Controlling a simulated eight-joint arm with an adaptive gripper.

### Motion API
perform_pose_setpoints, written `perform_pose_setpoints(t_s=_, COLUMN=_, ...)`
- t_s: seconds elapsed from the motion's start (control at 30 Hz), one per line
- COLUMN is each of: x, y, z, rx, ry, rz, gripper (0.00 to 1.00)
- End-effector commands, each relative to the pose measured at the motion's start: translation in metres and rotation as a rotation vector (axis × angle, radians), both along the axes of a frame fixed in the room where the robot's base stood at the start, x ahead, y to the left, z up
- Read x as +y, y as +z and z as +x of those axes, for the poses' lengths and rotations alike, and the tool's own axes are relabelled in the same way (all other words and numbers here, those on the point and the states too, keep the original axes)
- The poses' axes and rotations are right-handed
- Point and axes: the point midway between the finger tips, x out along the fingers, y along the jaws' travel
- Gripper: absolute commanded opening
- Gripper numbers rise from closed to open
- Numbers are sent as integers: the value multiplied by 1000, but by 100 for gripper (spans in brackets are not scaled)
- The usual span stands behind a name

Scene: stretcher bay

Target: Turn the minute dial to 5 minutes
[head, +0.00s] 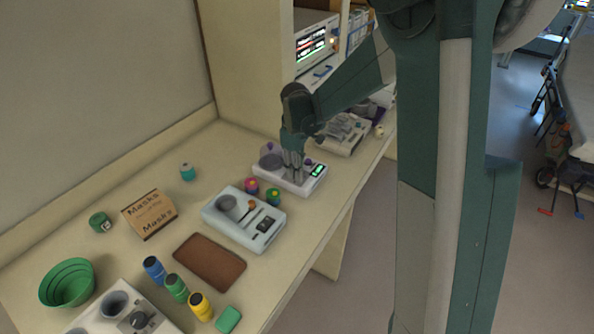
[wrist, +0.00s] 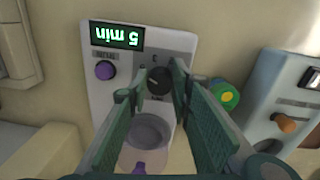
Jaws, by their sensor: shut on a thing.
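The white timer device (head: 284,180) stands on the bench, with a lit green display (head: 317,170). In the wrist view the display (wrist: 117,36) reads "5 min", upside down. The black minute dial (wrist: 158,80) sits on the device between my fingertips, with scale marks around it. My gripper (head: 292,172) is lowered over the device; in the wrist view its two green fingers (wrist: 159,84) are closed on the dial from both sides. The head view hides the dial behind the fingers. A purple button (wrist: 105,70) and a grey round dish (wrist: 149,131) are on the same device.
A second white device (head: 245,222) with an orange knob (wrist: 287,122) stands beside it. A green pot (head: 273,196) and a pink-topped pot (head: 251,185) stand close between them. Another device (head: 343,135) is behind. A brown mat (head: 210,261) lies nearer.

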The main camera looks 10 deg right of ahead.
Motion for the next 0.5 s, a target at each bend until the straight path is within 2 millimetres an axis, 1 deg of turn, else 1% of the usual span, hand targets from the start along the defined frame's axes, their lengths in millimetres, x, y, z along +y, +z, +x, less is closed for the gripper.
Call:
perform_pose_setpoints(t_s=0.43, x=0, y=1, z=1, rx=-1, ry=16, rz=1, gripper=10)
perform_pose_setpoints(t_s=0.47, x=0, y=1, z=1, rx=-1, ry=16, rz=1, gripper=23)
perform_pose_setpoints(t_s=0.5, x=0, y=1, z=1, rx=-1, ry=16, rz=1, gripper=29)
